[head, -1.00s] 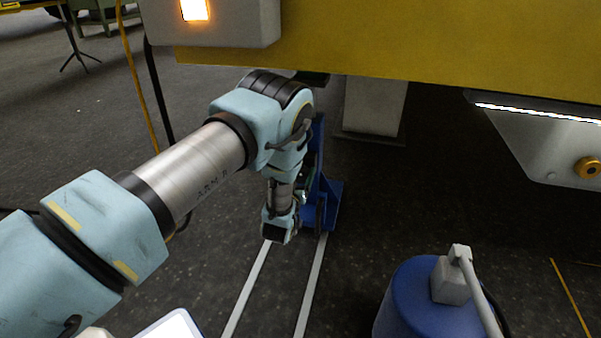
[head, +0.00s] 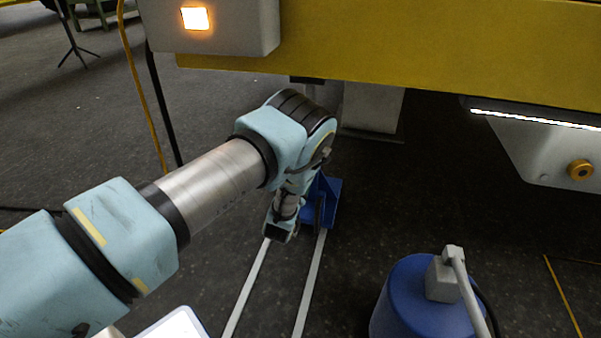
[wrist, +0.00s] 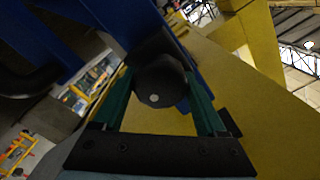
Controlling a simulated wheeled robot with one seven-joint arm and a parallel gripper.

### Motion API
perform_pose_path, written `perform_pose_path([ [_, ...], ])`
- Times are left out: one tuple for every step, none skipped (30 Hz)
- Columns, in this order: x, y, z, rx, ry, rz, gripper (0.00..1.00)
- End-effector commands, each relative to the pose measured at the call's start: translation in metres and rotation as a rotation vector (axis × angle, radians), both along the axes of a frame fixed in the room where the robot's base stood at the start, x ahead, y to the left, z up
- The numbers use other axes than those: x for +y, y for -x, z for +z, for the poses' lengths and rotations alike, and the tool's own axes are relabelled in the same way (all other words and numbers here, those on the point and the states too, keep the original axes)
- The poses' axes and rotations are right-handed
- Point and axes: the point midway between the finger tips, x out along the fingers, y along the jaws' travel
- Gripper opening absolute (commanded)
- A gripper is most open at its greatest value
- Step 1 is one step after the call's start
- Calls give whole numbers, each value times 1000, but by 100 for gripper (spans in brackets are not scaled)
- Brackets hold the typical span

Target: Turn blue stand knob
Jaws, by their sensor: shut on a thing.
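The blue stand (head: 333,192) stands on the floor under the yellow boom in the head view, mostly hidden behind my forearm and wrist. In the wrist view the blue stand (wrist: 118,20) fills the top, with a round black knob (wrist: 160,82) with a pale centre dot. My gripper (wrist: 160,95) has its two green fingers on either side of the knob and is shut on it. The gripper's fingers cannot be made out in the head view.
The yellow boom (head: 400,45) runs overhead, with a grey box with a lit lamp (head: 195,18) at its left. A blue canister (head: 410,300) stands at the lower right. White floor lines (head: 312,275) run towards the stand. A grey housing (head: 540,145) hangs at the right.

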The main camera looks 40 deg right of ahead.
Motion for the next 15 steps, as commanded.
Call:
perform_pose_path([
  [0, 1, 0, -38, -25, -2, 18],
  [0, 1, 0, -63, -41, -2, 18],
  [0, 1, 0, -95, -61, -3, 18],
  [0, 1, 0, -120, -76, -2, 18],
  [0, 1, 0, -143, -92, -1, 18],
  [0, 1, 0, -174, -112, -1, 18],
  [-1, 1, -1, -198, -128, -2, 18],
  [-1, 2, -1, -223, -144, -2, 18],
  [-1, 1, -1, -255, -165, -2, 18],
  [0, 1, -1, -279, -180, -2, 18],
  [0, 1, -1, -303, -195, -2, 18],
  [0, 2, -2, -335, -216, -2, 18],
  [-1, 2, -2, -359, -231, -3, 18],
  [-1, 2, -2, -384, -246, -3, 18],
  [-1, 2, -2, -416, -267, -3, 18],
])
